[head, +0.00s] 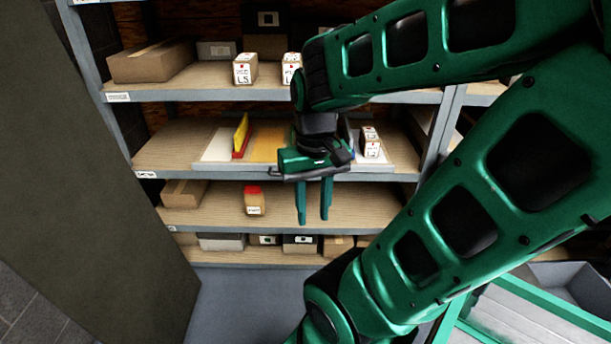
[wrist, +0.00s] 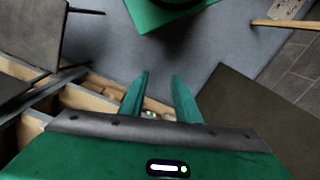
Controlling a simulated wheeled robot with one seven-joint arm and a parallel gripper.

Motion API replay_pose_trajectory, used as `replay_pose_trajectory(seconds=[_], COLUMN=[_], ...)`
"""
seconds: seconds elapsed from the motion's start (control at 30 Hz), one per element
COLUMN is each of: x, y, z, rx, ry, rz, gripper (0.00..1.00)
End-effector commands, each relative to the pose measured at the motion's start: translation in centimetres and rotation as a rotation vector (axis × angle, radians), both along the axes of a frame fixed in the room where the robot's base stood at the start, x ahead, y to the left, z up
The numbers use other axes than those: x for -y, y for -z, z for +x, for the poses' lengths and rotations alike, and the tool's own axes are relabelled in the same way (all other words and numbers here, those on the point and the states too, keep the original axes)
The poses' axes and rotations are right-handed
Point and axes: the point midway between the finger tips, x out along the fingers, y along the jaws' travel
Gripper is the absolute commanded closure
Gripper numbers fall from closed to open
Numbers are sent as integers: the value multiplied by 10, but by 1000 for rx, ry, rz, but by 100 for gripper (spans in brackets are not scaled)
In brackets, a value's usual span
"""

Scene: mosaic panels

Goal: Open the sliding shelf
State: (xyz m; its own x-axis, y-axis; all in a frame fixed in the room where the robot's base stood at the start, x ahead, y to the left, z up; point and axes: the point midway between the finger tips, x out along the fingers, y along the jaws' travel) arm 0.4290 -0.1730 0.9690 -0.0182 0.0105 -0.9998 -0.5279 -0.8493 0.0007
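A shelving rack stands ahead in the head view. Its middle level carries a light board (head: 215,148) that looks like the sliding shelf, with its front edge at about the rack's front edge. A yellow panel (head: 241,133) stands on it, and a white box (head: 370,142) is at its right. My gripper (head: 314,218) hangs in front of this level with its two green fingers pointing down, apart and with nothing between them. It hides the middle of the board's front edge. The fingers also show apart in the wrist view (wrist: 158,80).
The upper level holds a cardboard box (head: 150,62) and small white boxes (head: 245,68). The lower level holds a red-topped box (head: 254,201). A dark panel (head: 75,150) stands at the left. A green-framed cart (head: 530,320) is at lower right. Grey floor (head: 235,305) is clear in front.

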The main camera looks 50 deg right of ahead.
Motion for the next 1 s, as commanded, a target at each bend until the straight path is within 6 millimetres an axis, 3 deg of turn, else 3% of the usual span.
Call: replay_pose_trajectory(seconds=[0.47, 0.67, 1.0], x=[7, 41, 118], y=[-2, 17, 61], z=[-5, 29, 95], rx=[4, -38, -119], ry=[10, 42, 53], rz=[-18, -116, -397], gripper=[71, 71, 71])
